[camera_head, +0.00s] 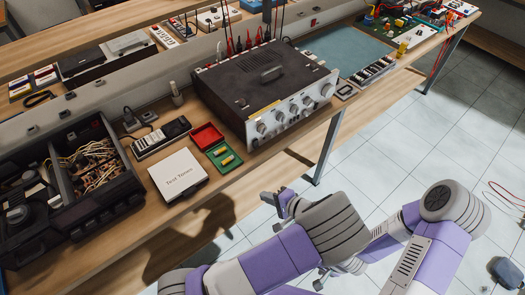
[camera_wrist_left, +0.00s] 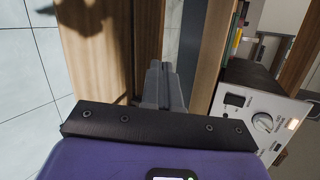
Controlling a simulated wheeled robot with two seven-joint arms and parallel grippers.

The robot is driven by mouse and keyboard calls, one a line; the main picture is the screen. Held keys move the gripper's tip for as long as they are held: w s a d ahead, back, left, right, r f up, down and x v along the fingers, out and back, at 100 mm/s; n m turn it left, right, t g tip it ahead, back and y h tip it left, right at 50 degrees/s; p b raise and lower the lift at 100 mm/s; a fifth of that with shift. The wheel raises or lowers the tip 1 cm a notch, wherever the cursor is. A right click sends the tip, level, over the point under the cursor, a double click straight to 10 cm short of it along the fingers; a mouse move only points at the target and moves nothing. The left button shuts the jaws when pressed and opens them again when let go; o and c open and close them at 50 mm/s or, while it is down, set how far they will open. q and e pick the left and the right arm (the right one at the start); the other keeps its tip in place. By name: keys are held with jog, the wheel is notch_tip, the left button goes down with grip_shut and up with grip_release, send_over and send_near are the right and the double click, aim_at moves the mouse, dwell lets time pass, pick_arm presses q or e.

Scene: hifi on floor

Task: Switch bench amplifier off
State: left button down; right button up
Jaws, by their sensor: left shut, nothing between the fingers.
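The bench amplifier (camera_head: 250,78) is a dark box with a light front panel (camera_head: 295,107) and a row of knobs, standing on the wooden bench. My left gripper (camera_head: 283,199) is shut and empty, in front of the bench edge and below the amplifier. Its fingers (camera_wrist_left: 161,84) show left of the panel, apart from it.
A white box (camera_head: 178,174), a red tray (camera_head: 206,136) and a green tray (camera_head: 223,156) lie left of the amplifier. An open black case (camera_head: 70,185) with wires is farther left. A blue mat (camera_head: 346,48) lies to the right. Tiled floor is in front.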

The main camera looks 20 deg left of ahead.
pick_arm(q)
jog(key=w+d+r+t+y, duration=0.1)
jog(key=w+d+r+t, duration=0.1)
jog(key=r, duration=0.3)
jog(key=w+d+r+t+y, duration=0.1)
jog(key=d+r+t, duration=0.2)
jog(key=d+r, duration=0.1)
jog(key=shift+w+r, duration=0.4)
jog(key=shift+r, duration=0.1)
